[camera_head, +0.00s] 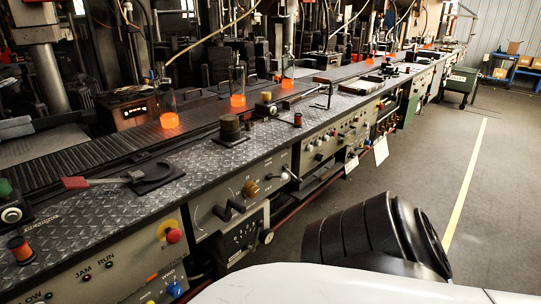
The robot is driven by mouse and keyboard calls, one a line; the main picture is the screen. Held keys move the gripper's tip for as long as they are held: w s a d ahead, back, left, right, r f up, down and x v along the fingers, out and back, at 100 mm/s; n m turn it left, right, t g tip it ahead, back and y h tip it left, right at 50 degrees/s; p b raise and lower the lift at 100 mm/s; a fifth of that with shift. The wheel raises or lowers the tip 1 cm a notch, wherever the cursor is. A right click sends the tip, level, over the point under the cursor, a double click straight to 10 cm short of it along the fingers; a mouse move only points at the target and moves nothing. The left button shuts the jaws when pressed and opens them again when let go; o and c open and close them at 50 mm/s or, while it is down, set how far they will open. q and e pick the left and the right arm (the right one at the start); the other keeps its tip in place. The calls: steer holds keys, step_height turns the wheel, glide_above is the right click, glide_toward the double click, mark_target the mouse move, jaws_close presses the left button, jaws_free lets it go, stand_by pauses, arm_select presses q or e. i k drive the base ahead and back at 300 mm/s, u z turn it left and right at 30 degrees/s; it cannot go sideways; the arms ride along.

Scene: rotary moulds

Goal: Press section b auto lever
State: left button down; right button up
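A long machine bench with control panels runs from the lower left to the far right in the head view. No readable label marks which control is the section b auto lever. A lever with a red grip (75,183) lies on the bench top, its arm reaching a black base plate (158,176). Two small black levers (230,209) stick out of a grey panel (212,204) on the bench front. Neither of my grippers' fingers shows; a black ribbed arm part of mine (350,233) is at the lower right, apart from the bench.
A red push button on a yellow base (172,236) and a blue knob (174,289) are on the near panel. Glowing orange pieces (170,120) stand along the conveyor (95,155). The grey floor (490,210) at right is clear, with a yellow line (467,180).

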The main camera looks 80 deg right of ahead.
mark_target(299, 181)
steer(key=z, duration=2.6)
steer(key=k, duration=0.7)
steer(key=z, duration=0.6)
steer(key=i, duration=1.65)
steer(key=u, duration=0.55)
